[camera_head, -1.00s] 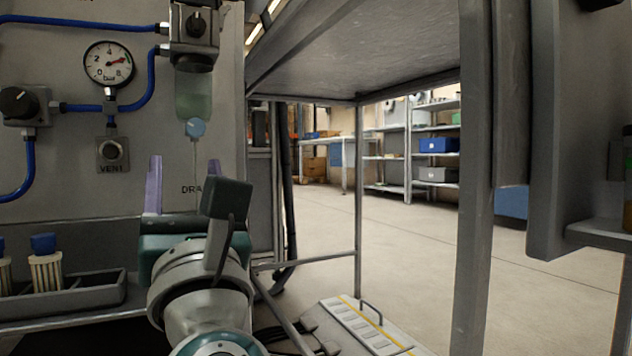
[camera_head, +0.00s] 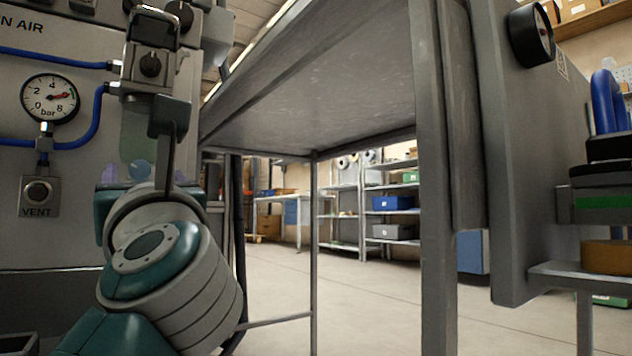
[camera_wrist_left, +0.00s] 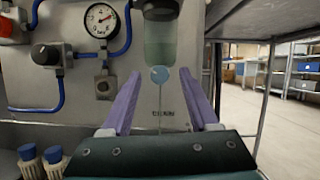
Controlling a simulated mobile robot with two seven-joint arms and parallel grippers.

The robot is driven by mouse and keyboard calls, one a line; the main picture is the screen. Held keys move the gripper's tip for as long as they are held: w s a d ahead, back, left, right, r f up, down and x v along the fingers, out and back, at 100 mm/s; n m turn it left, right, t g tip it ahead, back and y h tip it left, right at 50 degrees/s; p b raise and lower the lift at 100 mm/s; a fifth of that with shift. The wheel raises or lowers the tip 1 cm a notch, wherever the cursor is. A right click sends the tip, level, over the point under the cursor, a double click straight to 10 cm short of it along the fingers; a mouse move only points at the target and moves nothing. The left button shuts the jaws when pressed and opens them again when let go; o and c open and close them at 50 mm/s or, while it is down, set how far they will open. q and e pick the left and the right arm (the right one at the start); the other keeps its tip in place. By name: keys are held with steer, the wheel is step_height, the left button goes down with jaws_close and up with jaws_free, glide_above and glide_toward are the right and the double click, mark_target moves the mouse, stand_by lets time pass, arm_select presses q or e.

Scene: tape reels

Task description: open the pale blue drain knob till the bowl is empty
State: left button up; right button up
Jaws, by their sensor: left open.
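The pale blue drain knob (camera_head: 139,170) sits under the greenish, see-through bowl (camera_head: 137,133) of the air unit on the grey panel. In the left wrist view the knob (camera_wrist_left: 160,75) is a small round disc at the foot of the bowl (camera_wrist_left: 160,42), with a thin stem or tube hanging below it. My left gripper (camera_wrist_left: 160,84) is open, its two purple fingers apart to the left and right of the knob, seemingly not touching it. In the head view my left wrist and gripper (camera_head: 143,184) cover the area below the knob. The liquid level is unclear. My right gripper is not in view.
A pressure gauge (camera_head: 50,98), blue air hoses and a VENT button (camera_head: 38,193) are on the panel at left. A black regulator knob (camera_head: 151,65) is above the bowl. A grey table frame (camera_head: 440,200) stands right. Blue-capped parts (camera_wrist_left: 54,156) sit low left in the wrist view.

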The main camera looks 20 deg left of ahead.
arm_select(q)
steer(key=shift+a+r, duration=0.1)
steer(key=shift+a, duration=0.05)
steer(key=shift+c, duration=0.2)
steer(key=c, duration=0.5)
jaws_close()
